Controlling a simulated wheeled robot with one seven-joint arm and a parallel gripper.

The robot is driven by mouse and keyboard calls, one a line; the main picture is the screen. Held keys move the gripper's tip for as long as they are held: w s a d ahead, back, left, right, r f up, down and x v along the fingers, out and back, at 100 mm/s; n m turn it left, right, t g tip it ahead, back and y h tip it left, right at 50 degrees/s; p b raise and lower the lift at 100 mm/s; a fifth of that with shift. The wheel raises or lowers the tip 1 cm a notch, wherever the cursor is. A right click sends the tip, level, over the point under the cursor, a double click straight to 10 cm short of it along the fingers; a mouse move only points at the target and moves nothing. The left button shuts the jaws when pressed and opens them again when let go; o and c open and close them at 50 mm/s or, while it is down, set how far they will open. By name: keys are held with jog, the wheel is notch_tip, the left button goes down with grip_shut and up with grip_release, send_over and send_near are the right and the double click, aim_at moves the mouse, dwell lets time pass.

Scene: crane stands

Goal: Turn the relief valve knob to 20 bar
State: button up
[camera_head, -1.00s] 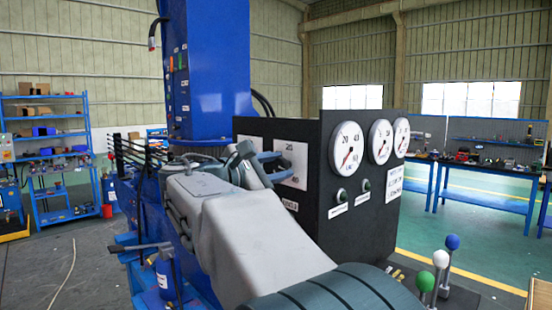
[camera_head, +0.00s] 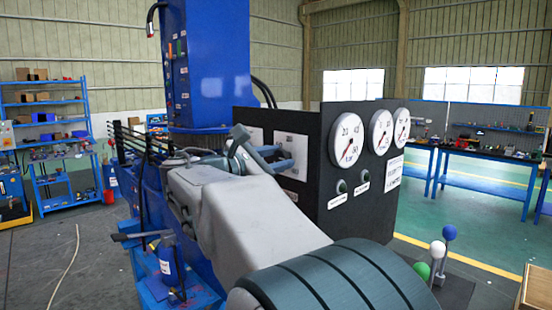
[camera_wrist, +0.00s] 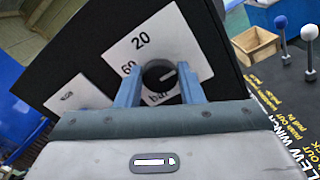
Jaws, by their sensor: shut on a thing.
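The relief valve knob (camera_wrist: 158,79) is round and black with a white pointer line. In the wrist view it sits on a white dial plate (camera_wrist: 190,45) that appears tilted. The numbers 20 and 60 and the word bar show around it. The pointer line points right and slightly up in that view, away from the 20. My gripper (camera_wrist: 158,72) has its two blue fingers on either side of the knob, shut on it. In the head view my gripper (camera_head: 279,158) is at the panel's left face, and the knob itself is hidden.
The black panel (camera_head: 312,190) carries three white gauges (camera_head: 348,139) and two small dark green knobs (camera_head: 342,187) on its right face. Levers with blue, white and green balls (camera_head: 437,250) stand front right. A blue column (camera_head: 207,65) rises behind.

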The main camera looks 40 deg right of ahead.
jog(key=o, duration=1)
jog(key=shift+c, duration=0.2)
jog(key=shift+a, duration=0.1)
jog(key=s+a+b, duration=0.1)
jog(key=a+b, duration=0.2)
jog(key=a, duration=1)
jog(key=shift+a+b, duration=0.35)
